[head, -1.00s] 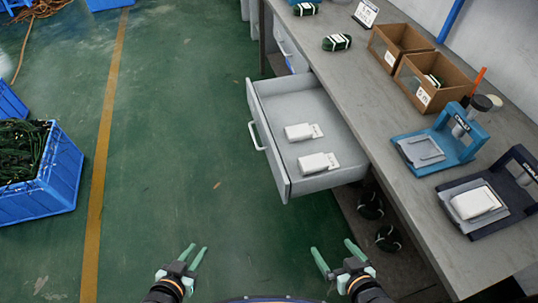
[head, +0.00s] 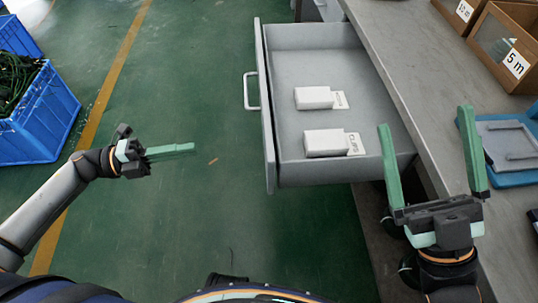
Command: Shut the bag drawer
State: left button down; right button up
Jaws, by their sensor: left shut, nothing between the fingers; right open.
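The grey bag drawer (head: 268,120) stands pulled out from the workbench. It holds two white packets, the far one (head: 313,98) and the near one (head: 324,143), each with a label reading CLIPS. Its pale handle (head: 250,91) is on the drawer's left front face. My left gripper (head: 193,148) is shut and empty over the floor, left of the drawer front and apart from it, pointing right. My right gripper (head: 425,120) is open and empty, near the drawer's right end and the bench edge, its fingers pointing away from me.
The grey workbench (head: 405,55) runs along the right, with cardboard boxes (head: 500,40) and a blue press fixture (head: 515,178) on it. A blue crate of cables (head: 40,120) stands at the left.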

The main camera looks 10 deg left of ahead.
pick_arm(q)
jog(key=w+d+m+g+b, duration=0.1)
jog(key=w+d+b, duration=0.1)
jog(key=d, duration=1.1)
jog(key=shift+w+d+f+m+g, duration=0.25)
jog(key=shift+w+f, duration=0.2)
jog(key=shift+w, duration=0.4)
pick_arm(e)
jog(key=shift+s+d+f+n+y, duration=0.1)
jog(key=shift+s+f+n+y, duration=0.25)
jog(key=shift+f+y, duration=0.3)
pick_arm(q)
jog(key=p+x, duration=0.1)
jog(key=x, duration=0.6)
jog(key=p+x, duration=0.2)
jog(key=x, duration=0.5)
jog(key=shift+d+r, duration=0.15)
jog(key=shift+r, duration=0.1)
jog(key=x, duration=1.4)
jog(key=shift+d+f+b, duration=0.25)
jog(key=shift+d+b, duration=0.1)
jog(key=shift+d, duration=0.25)
jog(key=shift+d+r, duration=0.1)
jog(key=shift+r, duration=0.1)
pick_arm(e)
notch_tip(320, 180, up, 2)
jog(key=shift+s+r+n, duration=0.15)
jog(key=shift+r+n, duration=0.1)
jog(key=shift+n, duration=0.1)
